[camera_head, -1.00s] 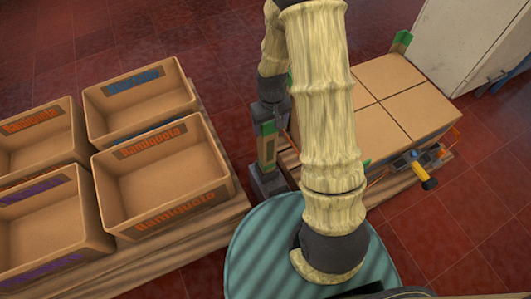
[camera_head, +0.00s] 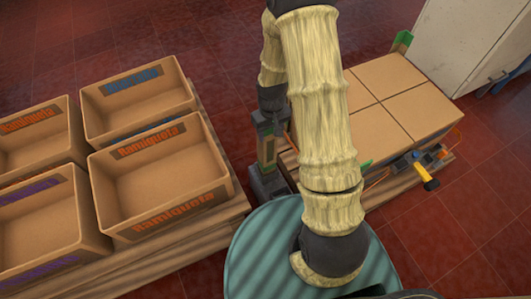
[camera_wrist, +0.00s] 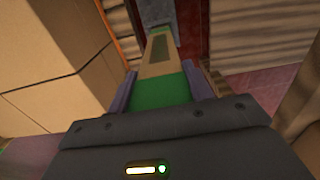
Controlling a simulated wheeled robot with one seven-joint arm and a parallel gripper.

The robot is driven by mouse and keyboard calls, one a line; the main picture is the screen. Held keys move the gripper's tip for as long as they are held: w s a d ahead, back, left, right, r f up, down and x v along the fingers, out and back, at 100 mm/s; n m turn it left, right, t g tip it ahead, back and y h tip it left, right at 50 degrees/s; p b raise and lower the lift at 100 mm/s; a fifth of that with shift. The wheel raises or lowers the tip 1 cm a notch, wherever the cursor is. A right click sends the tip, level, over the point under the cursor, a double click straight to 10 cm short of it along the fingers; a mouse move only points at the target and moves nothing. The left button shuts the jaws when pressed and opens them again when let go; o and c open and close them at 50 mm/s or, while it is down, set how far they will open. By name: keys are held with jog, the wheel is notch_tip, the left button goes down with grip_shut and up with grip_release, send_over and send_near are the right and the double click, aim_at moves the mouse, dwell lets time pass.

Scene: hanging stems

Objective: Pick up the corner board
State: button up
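The corner board (camera_head: 266,148) is a narrow upright piece, tan with green bands and a dark patch. In the head view it stands below my dark wrist, left of the carton stack. In the wrist view the corner board (camera_wrist: 158,70) runs away from me, its green near part between the two fingers. My gripper (camera_wrist: 160,90) has a finger close against each side of the board, with no clear gap showing, so it looks shut on it. In the head view my arm hides the fingers. A grey block (camera_head: 268,185) shows at the board's lower end.
A carton stack (camera_head: 420,95) on a pallet stands right, close beside the board, with green pieces at its far corner (camera_head: 403,40) and front corner (camera_head: 365,163). A yellow-handled tool (camera_head: 428,180) sits at its front. Open crates (camera_head: 160,180) fill a pallet at left. Red floor lies between.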

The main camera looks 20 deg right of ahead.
jog(key=shift+c, duration=1.4)
notch_tip(320, 180, up, 10)
jog(key=p, duration=0.3)
jog(key=shift+r+p, duration=0.1)
jog(key=shift+p, duration=0.55)
